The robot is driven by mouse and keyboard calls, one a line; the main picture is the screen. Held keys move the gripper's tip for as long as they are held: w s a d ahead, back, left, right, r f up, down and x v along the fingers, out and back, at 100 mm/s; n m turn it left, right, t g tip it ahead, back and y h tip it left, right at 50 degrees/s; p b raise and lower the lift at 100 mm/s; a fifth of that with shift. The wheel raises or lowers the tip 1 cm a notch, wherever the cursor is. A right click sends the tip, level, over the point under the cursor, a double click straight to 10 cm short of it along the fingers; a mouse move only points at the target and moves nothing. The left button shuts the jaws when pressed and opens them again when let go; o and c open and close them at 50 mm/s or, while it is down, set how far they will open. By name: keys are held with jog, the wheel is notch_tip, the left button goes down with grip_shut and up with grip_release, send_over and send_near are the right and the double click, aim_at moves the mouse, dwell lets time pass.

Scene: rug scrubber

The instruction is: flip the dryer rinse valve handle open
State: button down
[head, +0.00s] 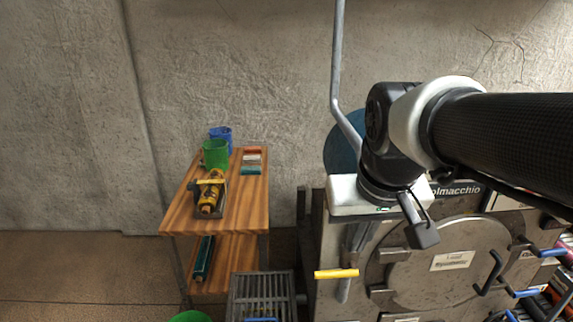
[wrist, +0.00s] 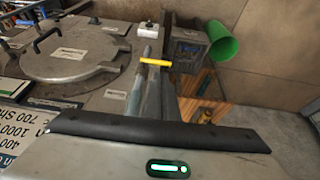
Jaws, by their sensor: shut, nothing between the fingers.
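A yellow valve handle (head: 336,273) lies level across a grey pipe (head: 344,291) on the front of the grey machine (head: 337,245), left of its round door. The handle also shows in the wrist view (wrist: 155,62), above the middle. My gripper (head: 356,246) points down from its white hand, above and slightly right of the yellow handle in the head view. Its fingers are shut and empty. Whether the fingertips touch the handle cannot be told. Blue-tipped handles (head: 551,252) sit farther right on the machine. No label naming the yellow handle is readable.
A wooden cart (head: 177,209) with a green cup (head: 215,154), a blue cup (head: 222,136) and a yellow-black tool (head: 210,194) stands to the left. A slatted metal rack (head: 262,297) sits between cart and machine. The round door (head: 437,270) protrudes on the right.

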jog(key=w+f+g+b, duration=0.2)
jog(key=w+f, duration=0.4)
jog(key=w, duration=0.3)
jog(key=shift+w, duration=0.4)
jog(key=shift+f, duration=0.15)
jog(key=b, duration=0.1)
send_over(331, 272)
jog(key=s, duration=0.1)
notch_tip(331, 272, down, 12)
jog(key=shift+s+f, duration=0.1)
jog(key=shift+w+f, duration=0.2)
jog(key=shift+f, duration=0.55)
